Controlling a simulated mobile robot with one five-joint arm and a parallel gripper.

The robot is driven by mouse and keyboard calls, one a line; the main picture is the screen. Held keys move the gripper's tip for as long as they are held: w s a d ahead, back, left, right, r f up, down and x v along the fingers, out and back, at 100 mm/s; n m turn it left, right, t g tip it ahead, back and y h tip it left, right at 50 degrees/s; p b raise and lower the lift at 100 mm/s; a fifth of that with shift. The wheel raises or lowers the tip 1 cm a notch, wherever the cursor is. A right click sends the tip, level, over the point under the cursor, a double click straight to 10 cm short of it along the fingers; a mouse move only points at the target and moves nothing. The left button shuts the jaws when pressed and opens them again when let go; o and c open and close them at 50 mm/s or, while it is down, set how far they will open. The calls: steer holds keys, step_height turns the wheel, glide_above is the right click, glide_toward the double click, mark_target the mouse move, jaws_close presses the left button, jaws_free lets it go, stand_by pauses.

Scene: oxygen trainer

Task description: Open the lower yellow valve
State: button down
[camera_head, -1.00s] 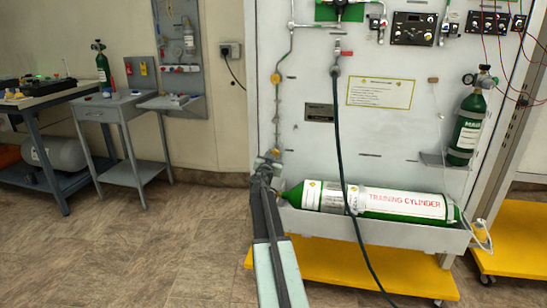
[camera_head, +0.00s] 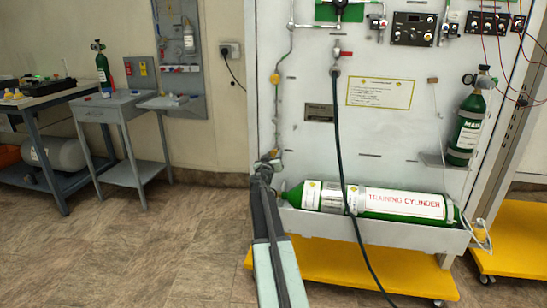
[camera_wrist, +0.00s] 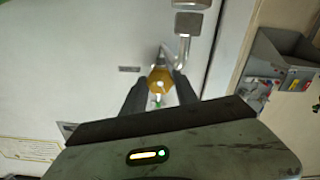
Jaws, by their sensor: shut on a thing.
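The lower yellow valve (camera_wrist: 160,76) shows as a round yellow knob between the two dark fingers of my gripper (camera_wrist: 160,90) in the wrist view. The fingers are shut on it from both sides. In the head view my gripper (camera_head: 268,159) is at the lower end of the thin pipe on the grey panel (camera_head: 400,130), and it and my arm mostly hide the lower valve. The upper yellow valve (camera_head: 275,78) is higher on the same pipe, clear of my gripper.
A green and white training cylinder (camera_head: 390,201) lies in a tray just right of my arm. A dark hose (camera_head: 340,140) hangs down the panel. A yellow base (camera_head: 360,268) juts out below. The floor on the left is open up to a small grey table (camera_head: 115,105).

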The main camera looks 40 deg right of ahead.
steer(key=shift+s+d, duration=0.2)
steer(key=shift+d, duration=0.05)
steer(key=c, duration=0.9)
jaws_free()
steer(key=shift+c, duration=0.2)
steer(key=shift+a, duration=0.1)
steer(key=shift+w, duration=0.1)
steer(key=shift+a, duration=0.15)
steer(key=v, duration=0.7)
steer(key=shift+s, duration=0.25)
steer(key=shift+a, duration=0.2)
